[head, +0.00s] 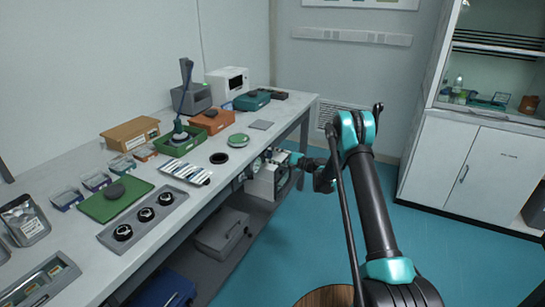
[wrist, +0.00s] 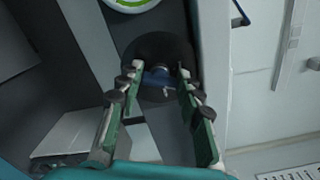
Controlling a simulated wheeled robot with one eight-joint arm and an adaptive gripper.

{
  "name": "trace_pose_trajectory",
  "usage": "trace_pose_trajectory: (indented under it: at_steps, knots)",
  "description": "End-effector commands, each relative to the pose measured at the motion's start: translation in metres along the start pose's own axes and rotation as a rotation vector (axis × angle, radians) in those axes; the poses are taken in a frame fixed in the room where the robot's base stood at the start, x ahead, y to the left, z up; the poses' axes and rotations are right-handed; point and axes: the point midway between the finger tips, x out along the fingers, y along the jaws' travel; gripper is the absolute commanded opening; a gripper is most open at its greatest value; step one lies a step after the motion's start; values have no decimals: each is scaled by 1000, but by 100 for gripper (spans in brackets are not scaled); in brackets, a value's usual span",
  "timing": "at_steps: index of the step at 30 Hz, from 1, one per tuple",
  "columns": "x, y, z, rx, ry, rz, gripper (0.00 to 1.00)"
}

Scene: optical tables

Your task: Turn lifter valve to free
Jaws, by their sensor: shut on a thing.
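The lifter valve (wrist: 157,80) shows in the wrist view as a small blue handle in front of a dark round base. My gripper (wrist: 157,72) has its two green-sided fingers on either side of the blue handle and is shut on it. The exact contact at the fingertips is dark and hard to see. In the head view my gripper (head: 296,159) reaches under the right edge of the bench, beside a white and grey unit (head: 266,182). The valve itself cannot be made out in the head view.
The long bench (head: 75,240) carries trays and boxes. A grey case (head: 222,233) lies on the lower shelf. The blue floor (head: 455,250) is open at right.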

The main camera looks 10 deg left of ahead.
Motion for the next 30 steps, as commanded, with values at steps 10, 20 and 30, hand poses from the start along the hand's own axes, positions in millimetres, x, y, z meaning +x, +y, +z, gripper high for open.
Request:
trace_pose_trajectory:
  at_steps: [10, 20, 30]
  knots:
    - [-1, 2, 0, -283, -1, 2, 7]
    - [-1, 3, 0, -433, -1, 3, 7]
    - [-1, 3, 0, -470, -1, 3, 7]
